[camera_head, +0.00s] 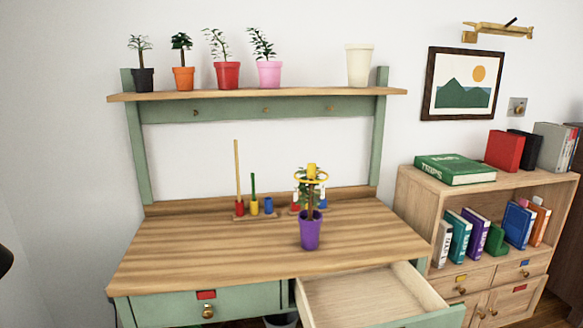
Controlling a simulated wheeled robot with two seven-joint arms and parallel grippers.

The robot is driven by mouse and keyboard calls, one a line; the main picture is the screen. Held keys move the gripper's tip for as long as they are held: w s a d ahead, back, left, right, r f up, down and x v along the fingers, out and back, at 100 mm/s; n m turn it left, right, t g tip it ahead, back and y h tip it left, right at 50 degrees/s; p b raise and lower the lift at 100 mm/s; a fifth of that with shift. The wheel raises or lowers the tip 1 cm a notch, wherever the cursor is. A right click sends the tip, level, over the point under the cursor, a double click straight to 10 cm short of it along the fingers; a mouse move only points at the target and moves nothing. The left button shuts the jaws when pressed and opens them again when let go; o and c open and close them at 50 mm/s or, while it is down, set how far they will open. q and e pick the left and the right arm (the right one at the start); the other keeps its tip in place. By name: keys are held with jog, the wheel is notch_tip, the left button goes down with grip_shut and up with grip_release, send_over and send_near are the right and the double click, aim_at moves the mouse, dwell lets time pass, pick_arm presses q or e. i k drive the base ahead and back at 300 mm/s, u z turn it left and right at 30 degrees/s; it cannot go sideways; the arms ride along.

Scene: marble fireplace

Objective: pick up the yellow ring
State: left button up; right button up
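The yellow ring (326,178) is at the top of the small plant in the purple pot (310,234), which stands on the wooden desk top right of centre. The ring looks roughly level, and a yellow block-like piece (311,170) shows at its middle. I cannot tell whether the ring goes around the plant's stem or rests on its leaves. Neither of my grippers can be made out in the head view. A dark shape (4,262) is cut off at the left edge, and I cannot tell what it is.
The desk's right drawer (350,298) is pulled open and looks empty. Behind the pot stand several coloured pieces and a rack with a tall wooden stick (237,180). Potted plants line the upper shelf (300,92). A bookcase (420,215) stands right. The desk's left half (190,250) is clear.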

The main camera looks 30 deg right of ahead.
aim_at(311, 169)
jog(key=z, duration=0.5)
jog(key=i, duration=0.8)
jog(key=z, duration=0.6)
